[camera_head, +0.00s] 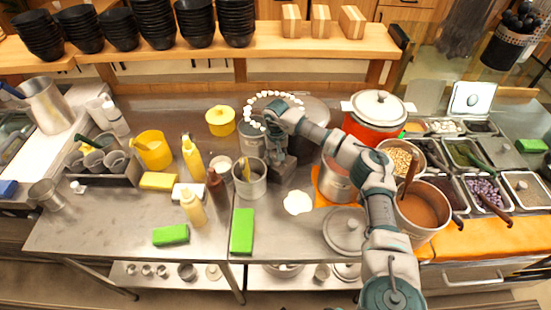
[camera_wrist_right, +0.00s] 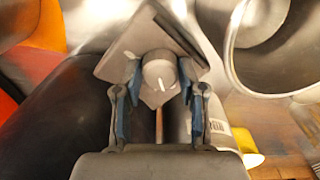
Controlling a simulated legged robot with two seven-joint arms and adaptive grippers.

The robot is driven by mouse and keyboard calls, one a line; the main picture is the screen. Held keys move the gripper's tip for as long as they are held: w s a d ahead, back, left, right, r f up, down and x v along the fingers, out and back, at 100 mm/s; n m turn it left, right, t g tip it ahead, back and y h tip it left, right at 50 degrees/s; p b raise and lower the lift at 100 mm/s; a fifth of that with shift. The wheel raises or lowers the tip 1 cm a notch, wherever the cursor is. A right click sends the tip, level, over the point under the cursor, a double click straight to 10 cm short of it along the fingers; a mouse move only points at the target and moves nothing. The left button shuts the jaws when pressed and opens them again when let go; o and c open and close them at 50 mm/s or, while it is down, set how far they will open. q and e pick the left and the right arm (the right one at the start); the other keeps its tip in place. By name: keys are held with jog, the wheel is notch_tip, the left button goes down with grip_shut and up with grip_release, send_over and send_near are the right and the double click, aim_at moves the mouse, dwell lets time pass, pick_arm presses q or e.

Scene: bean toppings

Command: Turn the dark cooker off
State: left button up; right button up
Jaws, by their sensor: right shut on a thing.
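The dark cooker (camera_head: 315,108) stands at the back of the counter, left of the orange cooker, partly hidden behind my right arm. In the right wrist view its dark body (camera_wrist_right: 60,115) fills the area behind the fingers, with a tilted grey control panel (camera_wrist_right: 122,45) at the top. A round grey knob (camera_wrist_right: 158,68) with a white mark sits on that panel. My right gripper (camera_head: 279,160) is at the cooker's front; in the wrist view its fingers (camera_wrist_right: 160,82) are shut on the knob from both sides. My left gripper is not in view.
The orange cooker (camera_head: 372,131) with a steel lid stands to the right. A metal pot (camera_head: 249,184) with utensils and sauce bottles (camera_head: 193,207) stand to the left. A loose lid (camera_head: 345,231) and a green sponge (camera_head: 242,231) lie in front. Topping trays (camera_head: 525,188) line the right side.

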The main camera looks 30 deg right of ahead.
jog(key=shift+w+d+r+n, duration=0.1)
jog(key=shift+w+r+n, duration=0.05)
jog(key=shift+n, duration=0.95)
jog(key=o, duration=1.1)
jog(key=shift+o, duration=0.3)
jog(key=shift+w+f, duration=0.1)
jog(key=shift+f, duration=0.1)
jog(key=shift+r, duration=0.1)
notch_tip(320, 180, up, 12)
